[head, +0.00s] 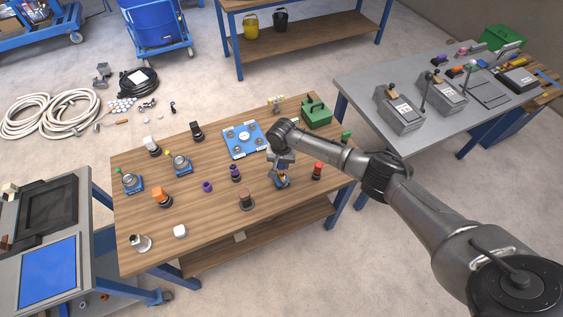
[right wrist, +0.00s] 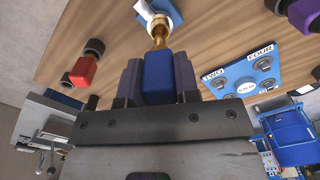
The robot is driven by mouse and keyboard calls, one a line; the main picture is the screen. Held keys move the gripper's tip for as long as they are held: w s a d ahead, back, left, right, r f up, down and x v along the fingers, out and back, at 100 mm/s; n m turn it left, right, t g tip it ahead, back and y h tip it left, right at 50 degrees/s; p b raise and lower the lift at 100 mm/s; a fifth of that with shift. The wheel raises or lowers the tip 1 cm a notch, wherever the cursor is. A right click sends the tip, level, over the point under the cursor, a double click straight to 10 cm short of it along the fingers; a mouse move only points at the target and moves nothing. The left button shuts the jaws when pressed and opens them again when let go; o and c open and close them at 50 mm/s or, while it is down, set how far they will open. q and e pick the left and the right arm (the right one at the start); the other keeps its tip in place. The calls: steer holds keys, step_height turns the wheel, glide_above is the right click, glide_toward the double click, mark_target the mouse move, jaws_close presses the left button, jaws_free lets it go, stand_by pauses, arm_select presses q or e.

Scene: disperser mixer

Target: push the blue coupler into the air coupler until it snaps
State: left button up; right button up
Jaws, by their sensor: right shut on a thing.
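My right gripper (head: 281,164) points down over the right part of the wooden table. In the right wrist view it is shut on the blue coupler (right wrist: 158,78), a blue block between the two dark fingers. A brass stem (right wrist: 158,32) sticks out from the blue coupler's far end. The stem's tip meets or overlaps a pale, metallic fitting on a blue base (right wrist: 146,10), which looks like the air coupler. I cannot tell how deep the stem sits. In the head view the gripper mostly hides this spot, with a bit of blue base (head: 283,184) below it. My left gripper is not in view.
A blue plate with round fittings (head: 244,140) lies left of the gripper, and a green case (head: 316,114) stands behind it. A red-topped part (head: 317,171) is close on the right. A purple-ringed black part (head: 235,174) and a brown-topped part (head: 246,200) stand to the left.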

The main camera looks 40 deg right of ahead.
mark_target(282, 169)
steer(key=shift+f+b, duration=0.3)
steer(key=shift+f, duration=0.45)
steer(key=shift+f+b, duration=0.4)
steer(key=shift+f, duration=0.4)
steer(key=shift+f, duration=0.5)
steer(key=o, duration=1)
